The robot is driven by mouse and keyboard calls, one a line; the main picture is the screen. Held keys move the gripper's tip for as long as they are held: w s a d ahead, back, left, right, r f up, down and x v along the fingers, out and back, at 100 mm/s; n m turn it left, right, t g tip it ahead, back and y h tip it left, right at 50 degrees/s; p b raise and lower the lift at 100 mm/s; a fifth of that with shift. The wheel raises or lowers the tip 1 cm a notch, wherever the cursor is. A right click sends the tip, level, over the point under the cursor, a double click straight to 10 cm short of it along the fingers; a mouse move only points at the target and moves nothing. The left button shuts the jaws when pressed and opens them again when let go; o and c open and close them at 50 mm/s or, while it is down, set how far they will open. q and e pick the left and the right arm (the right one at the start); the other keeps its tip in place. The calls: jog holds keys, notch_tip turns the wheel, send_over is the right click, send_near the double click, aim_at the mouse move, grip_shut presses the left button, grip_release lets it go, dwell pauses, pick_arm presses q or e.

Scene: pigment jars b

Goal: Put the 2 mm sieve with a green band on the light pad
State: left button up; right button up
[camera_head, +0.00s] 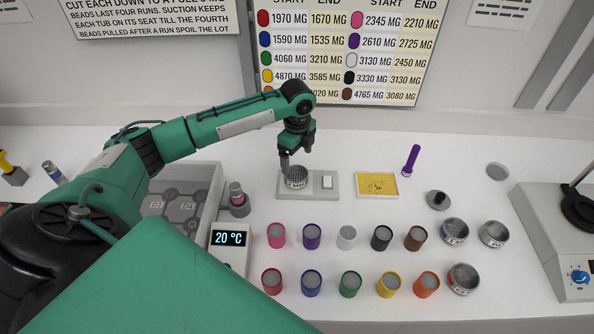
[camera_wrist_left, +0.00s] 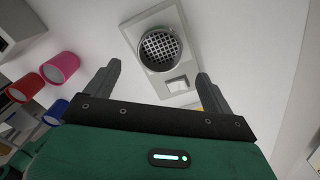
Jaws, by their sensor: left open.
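A round mesh sieve (camera_head: 296,178) with a lettered light label on its side stands on the left part of a grey plate (camera_head: 317,192). I cannot make out its band colour. In the left wrist view, the sieve (camera_wrist_left: 160,48) appears from above as an open ring with a coarse grid, on the plate (camera_wrist_left: 137,32). A small white square (camera_head: 327,182) is at the plate's right end. My left gripper (camera_head: 285,160) is open and empty, close to the sieve; its fingers (camera_wrist_left: 158,75) are apart in the wrist view. My right gripper is not in view.
Further sieves (camera_head: 454,232) (camera_head: 493,234) (camera_head: 462,278) stand at the right. Two rows of coloured jars (camera_head: 311,236) stand in front. A temperature display (camera_head: 230,240) is at the left.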

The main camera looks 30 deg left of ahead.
pick_arm(q)
notch_tip(320, 180, up, 4)
jog(key=shift+r+b, duration=0.2)
jog(key=shift+b, duration=0.15)
dwell(0.4)
